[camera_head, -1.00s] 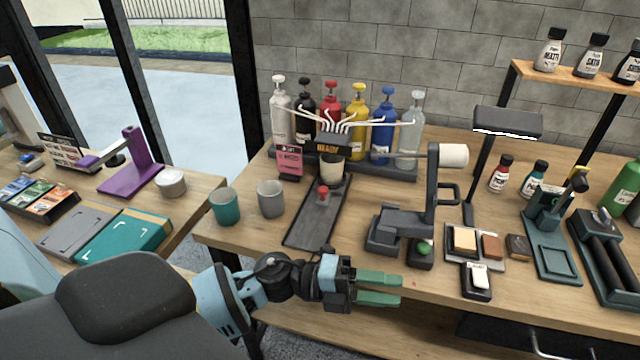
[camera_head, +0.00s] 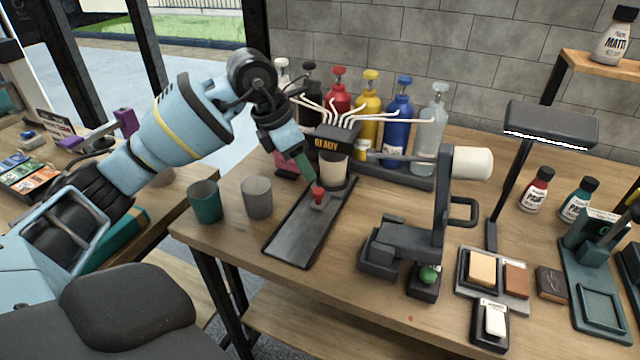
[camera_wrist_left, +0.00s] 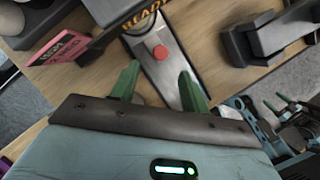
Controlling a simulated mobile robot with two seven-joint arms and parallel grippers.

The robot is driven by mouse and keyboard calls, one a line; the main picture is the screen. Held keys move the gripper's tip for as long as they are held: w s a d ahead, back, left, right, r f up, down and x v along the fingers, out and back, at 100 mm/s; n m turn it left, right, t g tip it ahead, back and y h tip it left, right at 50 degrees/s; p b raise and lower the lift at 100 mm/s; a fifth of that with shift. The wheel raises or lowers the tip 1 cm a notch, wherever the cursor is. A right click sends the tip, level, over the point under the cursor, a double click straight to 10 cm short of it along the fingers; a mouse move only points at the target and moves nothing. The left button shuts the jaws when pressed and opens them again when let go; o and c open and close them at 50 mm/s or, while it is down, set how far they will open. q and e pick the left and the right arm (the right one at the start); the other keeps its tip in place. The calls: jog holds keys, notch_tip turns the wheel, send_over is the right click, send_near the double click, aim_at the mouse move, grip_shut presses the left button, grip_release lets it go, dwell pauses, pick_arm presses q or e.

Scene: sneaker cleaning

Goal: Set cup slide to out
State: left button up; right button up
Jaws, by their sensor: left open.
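The cup slide is a dark flat track (camera_head: 297,235) on the wooden table, running from the paint dispenser toward the front edge. A red knob (camera_head: 318,194) stands on it. A cream cup (camera_head: 333,172) sits at the track's far end, under the dispenser head marked READY (camera_head: 332,140). My left gripper (camera_head: 306,168) points down just above and behind the red knob, touching nothing that I can make out. In the left wrist view its green fingers (camera_wrist_left: 157,88) are apart, with the red knob (camera_wrist_left: 160,52) beyond and between them.
A teal cup (camera_head: 205,203) and a grey cup (camera_head: 257,198) stand left of the track. A dark press-like stand (camera_head: 405,245) is to its right. Several pump bottles, including a blue one (camera_head: 397,125), line the back. Table room in front of the track is clear.

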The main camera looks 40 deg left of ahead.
aim_at(318, 190)
pick_arm(q)
jog(key=shift+s, duration=0.15)
jog(key=shift+x, duration=3.9)
grip_shut()
